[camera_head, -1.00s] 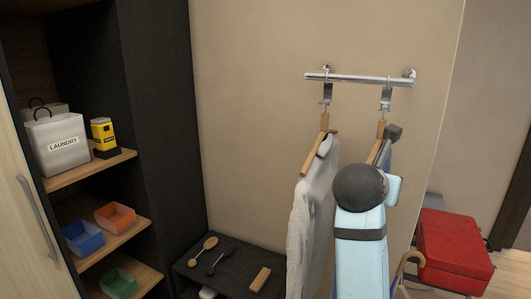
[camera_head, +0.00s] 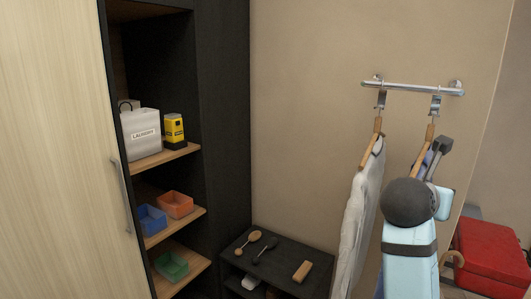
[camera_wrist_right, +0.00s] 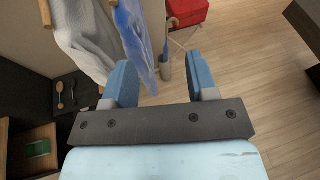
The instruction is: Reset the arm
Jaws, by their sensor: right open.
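My right arm (camera_head: 409,250), pale blue with a dark round joint, rises at the lower right of the head view, in front of the hanging clothes. In the right wrist view my right gripper (camera_wrist_right: 162,80) is open, its two blue fingers wide apart with nothing clamped between them. A blue garment (camera_wrist_right: 146,45) hangs beside and partly behind the left finger in that view; I cannot tell whether they touch. A white garment (camera_head: 362,215) hangs on a wooden hanger left of my arm. My left gripper is not in view.
A metal rail (camera_head: 410,88) on the wall holds the hangers. A dark shelf unit (camera_head: 235,240) with brushes on top stands left of the clothes. A red suitcase (camera_head: 493,250) is at the right. An umbrella stand (camera_wrist_right: 165,67) is beyond the fingers. Wooden floor (camera_wrist_right: 250,80) at right is clear.

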